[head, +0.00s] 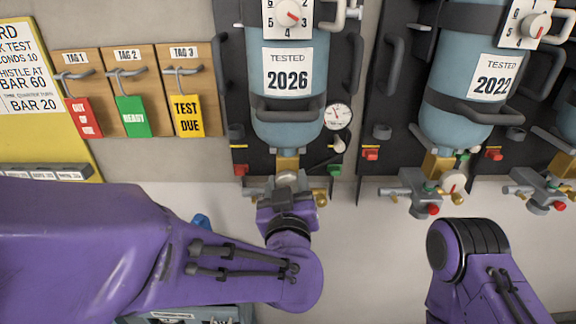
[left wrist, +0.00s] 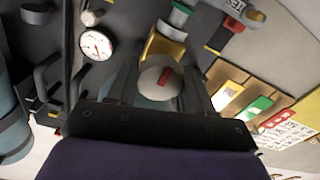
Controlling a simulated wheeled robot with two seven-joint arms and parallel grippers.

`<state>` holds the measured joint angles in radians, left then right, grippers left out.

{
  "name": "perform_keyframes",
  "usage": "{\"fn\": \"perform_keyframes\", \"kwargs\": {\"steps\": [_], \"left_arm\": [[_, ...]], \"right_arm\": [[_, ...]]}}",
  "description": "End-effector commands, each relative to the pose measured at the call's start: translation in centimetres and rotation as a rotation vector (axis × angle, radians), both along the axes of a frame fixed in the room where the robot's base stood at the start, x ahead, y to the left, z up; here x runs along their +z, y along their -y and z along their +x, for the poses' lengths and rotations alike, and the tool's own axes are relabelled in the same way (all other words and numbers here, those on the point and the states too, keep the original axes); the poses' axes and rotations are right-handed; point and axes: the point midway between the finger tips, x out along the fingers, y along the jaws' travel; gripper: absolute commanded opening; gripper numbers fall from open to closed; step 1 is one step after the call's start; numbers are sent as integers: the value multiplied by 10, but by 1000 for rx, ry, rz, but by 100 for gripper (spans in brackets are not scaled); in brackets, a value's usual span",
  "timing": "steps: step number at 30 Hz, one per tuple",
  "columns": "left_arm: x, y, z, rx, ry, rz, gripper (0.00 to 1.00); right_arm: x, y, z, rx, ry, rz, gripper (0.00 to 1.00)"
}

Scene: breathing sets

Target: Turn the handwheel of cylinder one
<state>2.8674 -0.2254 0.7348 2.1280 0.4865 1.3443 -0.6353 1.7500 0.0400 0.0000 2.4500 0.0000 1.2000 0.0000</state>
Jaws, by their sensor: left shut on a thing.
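The left cylinder (head: 288,110) is blue, hangs valve-down on a dark board and bears a label "TESTED 2026". Its brass neck (head: 287,163) leads down to a valve. The handwheel (left wrist: 160,77) is a pale round knob with a red mark, seen in the left wrist view. My left gripper (head: 287,186) is at this valve from below, shut on the handwheel, with one finger on each side. In the head view the gripper and wrist hide most of the handwheel. My right arm shows at the lower right; its gripper is out of view.
A gauge (head: 337,116) sits right of the cylinder. A second cylinder (head: 465,100), labelled 2022, hangs to the right with its own valve (head: 425,192). Tags on hooks, red, green and yellow (head: 187,116), hang at left. Free wall lies between the two valves.

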Motion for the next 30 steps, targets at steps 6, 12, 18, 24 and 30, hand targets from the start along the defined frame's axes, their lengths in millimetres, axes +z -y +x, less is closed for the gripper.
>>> {"fn": "perform_keyframes", "kwargs": {"steps": [6, 12, 18, 24, 30], "left_arm": [[-5, 0, -1, -3, -9, 6, 68], [-3, 0, -1, -1, -6, 3, 77], [-4, 1, -8, -3, -4, -1, 77], [-6, 0, -53, -3, -5, -3, 77], [-6, 1, -93, -4, -7, 0, 77]], "right_arm": [[-1, 0, 0, 0, 0, 0, 43], [0, 0, 0, 0, 0, 0, 43], [-5, 0, 0, 0, 0, 0, 43], [-20, 0, 0, 0, 0, 0, 43], [-26, 0, 0, 0, 0, 0, 43]]}}
